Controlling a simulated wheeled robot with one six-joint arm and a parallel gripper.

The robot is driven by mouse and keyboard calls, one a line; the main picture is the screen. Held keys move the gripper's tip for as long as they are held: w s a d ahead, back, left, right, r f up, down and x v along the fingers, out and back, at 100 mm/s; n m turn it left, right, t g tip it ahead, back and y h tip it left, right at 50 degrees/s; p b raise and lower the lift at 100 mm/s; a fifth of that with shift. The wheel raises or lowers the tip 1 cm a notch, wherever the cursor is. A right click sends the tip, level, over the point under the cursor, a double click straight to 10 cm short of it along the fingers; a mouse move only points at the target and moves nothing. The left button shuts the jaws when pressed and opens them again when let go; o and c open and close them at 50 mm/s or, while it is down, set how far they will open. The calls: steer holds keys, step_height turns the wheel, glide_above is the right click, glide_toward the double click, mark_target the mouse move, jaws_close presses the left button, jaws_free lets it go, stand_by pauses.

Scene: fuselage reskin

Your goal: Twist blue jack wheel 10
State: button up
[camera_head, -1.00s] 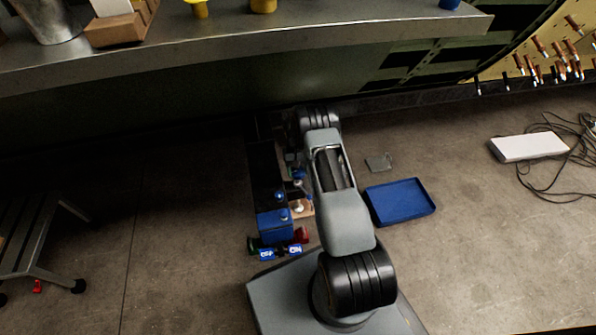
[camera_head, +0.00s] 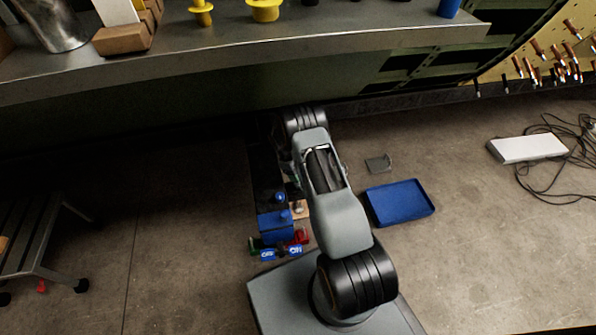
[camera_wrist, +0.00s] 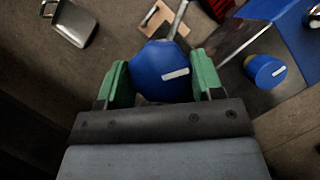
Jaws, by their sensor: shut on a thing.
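A blue jack wheel (camera_wrist: 160,72) with a white mark sits between the two green fingers of my gripper (camera_wrist: 163,80) in the wrist view. The fingers are shut on its sides. A second blue wheel (camera_wrist: 265,71), also with a white mark, stands to the right, apart from the fingers. I cannot read a number on either wheel. In the head view my arm hides the gripper. Blue wheels (camera_head: 279,197) and a blue block (camera_head: 275,227) show just left of my arm.
A blue tray (camera_head: 400,203) and a small grey piece (camera_head: 378,163) lie on the floor to the right. A metal bench (camera_head: 300,45) with yellow parts crosses the top. A stool (camera_head: 40,240) stands at the left. Cables (camera_head: 565,150) lie at the far right.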

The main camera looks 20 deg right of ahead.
steer(key=shift+s+n+t+h+p, duration=0.1)
steer(key=shift+n+t+h+p, duration=0.35)
steer(key=shift+n, duration=1.05)
steer(key=o, duration=0.9)
steer(key=shift+r, duration=0.1)
steer(key=p+v, duration=0.4)
steer(key=v, duration=0.9)
steer(key=shift+r, duration=0.3)
